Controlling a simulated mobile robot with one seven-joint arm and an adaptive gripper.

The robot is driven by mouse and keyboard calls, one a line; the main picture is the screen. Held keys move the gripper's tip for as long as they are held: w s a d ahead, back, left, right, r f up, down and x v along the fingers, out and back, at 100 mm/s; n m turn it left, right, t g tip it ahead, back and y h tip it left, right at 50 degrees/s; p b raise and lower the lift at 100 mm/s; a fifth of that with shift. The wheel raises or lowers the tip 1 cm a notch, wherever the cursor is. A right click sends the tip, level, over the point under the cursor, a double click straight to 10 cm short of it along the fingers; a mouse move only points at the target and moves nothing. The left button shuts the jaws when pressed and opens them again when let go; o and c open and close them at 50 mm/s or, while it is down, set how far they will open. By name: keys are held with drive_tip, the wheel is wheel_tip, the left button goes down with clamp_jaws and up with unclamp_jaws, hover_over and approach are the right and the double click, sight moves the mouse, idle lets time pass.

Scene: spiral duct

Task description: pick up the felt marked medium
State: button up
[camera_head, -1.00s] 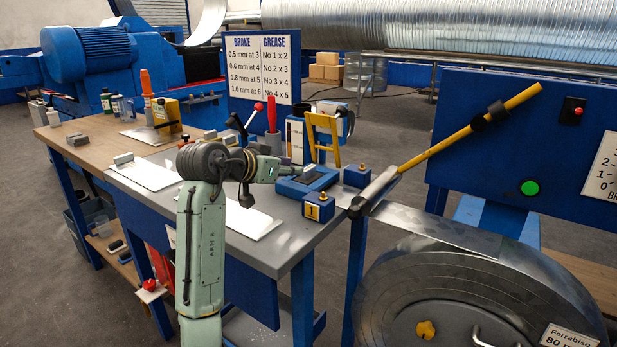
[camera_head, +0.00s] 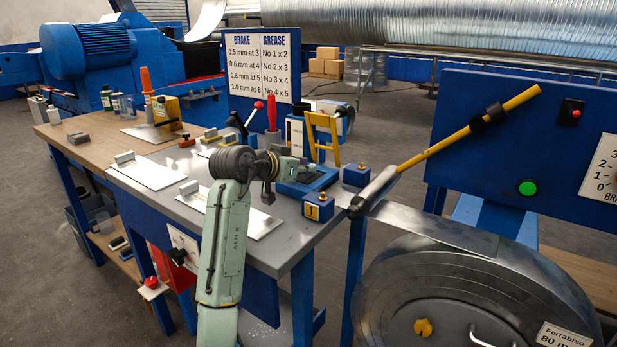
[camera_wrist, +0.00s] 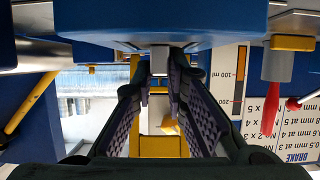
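I cannot read a mark "medium" on anything, so I cannot tell which piece is the medium felt. Small blocks on the bench, one red-based (camera_head: 187,141) and one yellow-based (camera_head: 210,135), are too small to identify. My gripper (camera_head: 304,172) is over the blue box (camera_head: 318,186) near the bench's right end. In the wrist view my gripper (camera_wrist: 160,88) has its two purple-padded fingers apart. A small grey piece (camera_wrist: 159,60) under a blue body shows near the fingertips, at the gap; I cannot tell whether they touch it.
A yellow frame (camera_head: 322,135) and a red-handled tool (camera_head: 272,116) stand behind the gripper. Two blue boxes with yellow labels, one in front (camera_head: 318,208) and one to the right (camera_head: 357,175), are close by. Metal plates (camera_head: 155,173) lie on the left of the bench.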

clamp_jaws()
drive_tip(key=shift+r, duration=0.15)
